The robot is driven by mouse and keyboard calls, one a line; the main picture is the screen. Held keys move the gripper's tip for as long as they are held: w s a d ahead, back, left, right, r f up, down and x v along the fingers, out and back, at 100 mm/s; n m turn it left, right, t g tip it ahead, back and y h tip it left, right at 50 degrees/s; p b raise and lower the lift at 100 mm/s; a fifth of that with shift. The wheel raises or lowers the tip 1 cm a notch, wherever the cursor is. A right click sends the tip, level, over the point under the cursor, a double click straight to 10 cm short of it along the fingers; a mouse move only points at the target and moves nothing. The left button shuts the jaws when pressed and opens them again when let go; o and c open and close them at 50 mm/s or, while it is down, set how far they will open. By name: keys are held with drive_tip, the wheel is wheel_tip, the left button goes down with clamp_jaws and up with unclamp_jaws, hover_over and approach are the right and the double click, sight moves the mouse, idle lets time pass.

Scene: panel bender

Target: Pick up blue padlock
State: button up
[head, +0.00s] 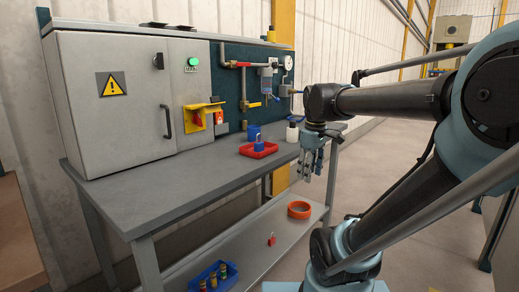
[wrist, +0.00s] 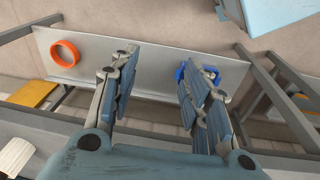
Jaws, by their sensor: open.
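The blue padlock (head: 260,142) stands in a small red tray (head: 271,151) on the grey bench top, near its right end in the head view. I cannot make out the padlock in the wrist view.
A blue cup (head: 253,132) stands behind the tray, a white bottle (head: 292,131) between tray and arm. Pipes and gauges rise behind. An orange ring (head: 299,209), red padlock (head: 272,240) and blue bin (head: 228,271) are on the lower shelf. The bench's front left is clear.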

drive_tip(key=w+a+r+n, duration=0.7)
drive_tip(key=w+r+n, duration=0.2)
drive_tip(key=w+r, duration=0.25)
wheel_tip(320, 180, up, 7)
drive_tip(key=n+g, duration=0.1)
drive_tip(key=n, duration=0.9)
hover_over(259, 142)
drive_tip(key=f, duration=1.1)
drive_tip(key=shift+w+d, duration=0.2)
drive_tip(key=shift+s+a+f, duration=0.1)
drive_tip(key=shift+f, duration=1.25)
drive_tip(key=shift+s+a+f, duration=0.1)
drive_tip(key=shift+f, duration=1.2)
drive_tip(key=shift+c, duration=0.3)
clamp_jaws()
